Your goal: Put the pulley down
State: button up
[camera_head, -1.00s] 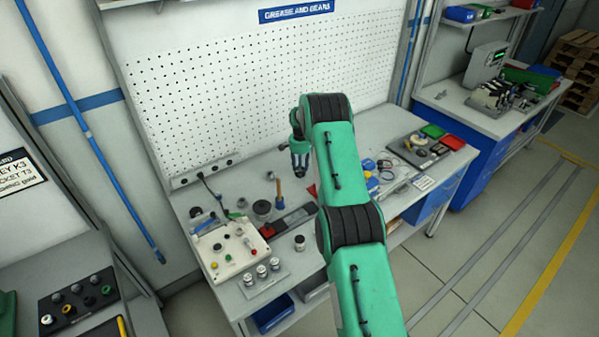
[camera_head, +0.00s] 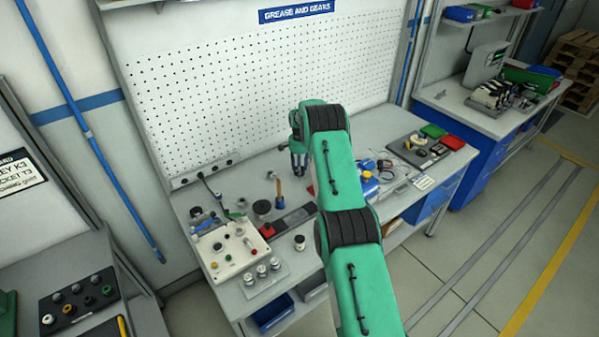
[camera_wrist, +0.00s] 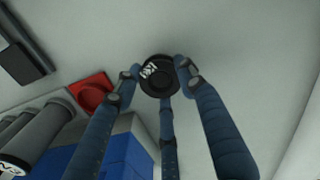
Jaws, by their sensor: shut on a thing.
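The pulley (camera_wrist: 156,74) is a small black disc with a white marking on its face, seen in the wrist view. The dark blue fingers of my gripper (camera_wrist: 156,80) are shut around it. Bare grey bench top lies behind it; whether it touches the bench cannot be told. In the head view my gripper (camera_head: 299,163) points down over the back middle of the workbench (camera_head: 240,185), in front of the pegboard. The pulley cannot be made out there.
A red piece with a round recess (camera_wrist: 92,93) and a blue block (camera_wrist: 110,150) lie near the fingers. Left of my gripper stand a wooden-handled tool (camera_head: 279,190), a dark round part (camera_head: 262,207) and a control box (camera_head: 230,246). Blue-capped bottle (camera_head: 369,183) stands right of my arm.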

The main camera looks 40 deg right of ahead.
jog(key=shift+f, duration=0.95)
jog(key=shift+f, duration=0.15)
jog(key=o, duration=1.3)
jog(key=shift+c, duration=0.2)
notch_tip(320, 180, up, 12)
jog(key=shift+b, duration=0.3)
jog(key=shift+r, duration=0.2)
